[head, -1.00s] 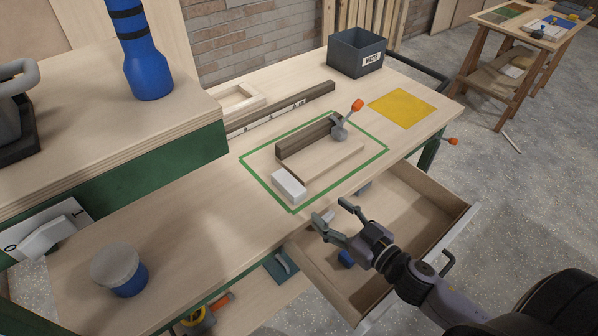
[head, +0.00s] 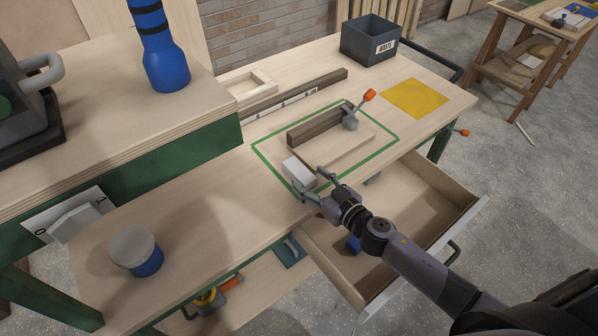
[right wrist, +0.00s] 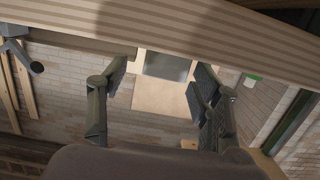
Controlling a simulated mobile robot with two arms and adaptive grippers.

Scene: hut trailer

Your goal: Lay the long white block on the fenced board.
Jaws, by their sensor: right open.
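The white block (head: 299,172) lies inside the green outline, at the left end of the fenced board (head: 352,157). I cannot tell whether it rests on the board or beside it. The board is pale wood with a dark brown fence (head: 318,128) along its back and a grey clamp (head: 350,120) with an orange knob. My right gripper (head: 314,184) is open at the near side of the block, its fingers overlapping the block's lower edge in the head view. In the right wrist view its fingers (right wrist: 158,92) are spread and the block cannot be made out. My left gripper is not in view.
An open drawer (head: 440,190) juts out below the bench front, under my right arm. A dark waste bin (head: 369,41) and a yellow square (head: 414,97) are on the bench's right part.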

